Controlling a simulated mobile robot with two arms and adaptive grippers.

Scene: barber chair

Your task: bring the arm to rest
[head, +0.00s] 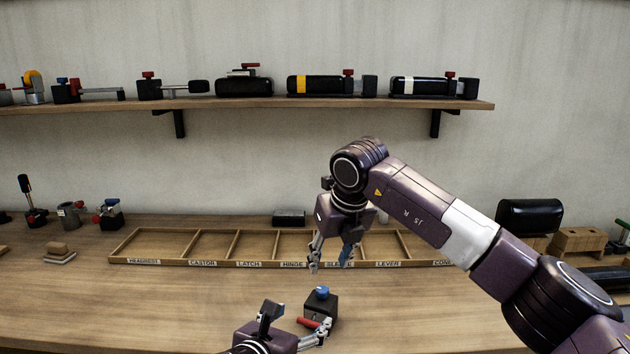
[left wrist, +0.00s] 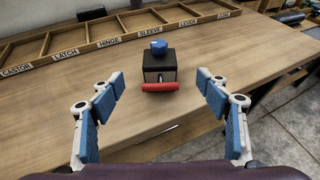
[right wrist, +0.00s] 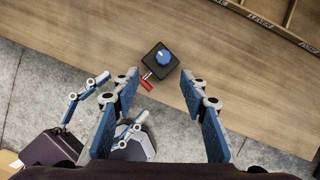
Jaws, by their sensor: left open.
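My left gripper (head: 322,334) is low at the front of the bench in the head view, open beside a black block (head: 322,308) with a blue knob and red lever. In the left wrist view the block (left wrist: 160,66) stands upright just beyond the open fingers (left wrist: 160,86), its red lever (left wrist: 161,87) towards me. My right gripper (head: 333,262) hangs pointing down above and behind the block, in front of the labelled tray. In the right wrist view its fingers (right wrist: 160,88) are apart and empty, with the block (right wrist: 158,61) below, beyond the tips.
The labelled compartment tray (head: 205,262) lies behind the block; its visible compartments look empty. A wall shelf (head: 230,103) holds several black devices. Small parts (head: 70,215) stand at the left, and a black cushion (head: 530,215) at the right. The bench's front left is clear.

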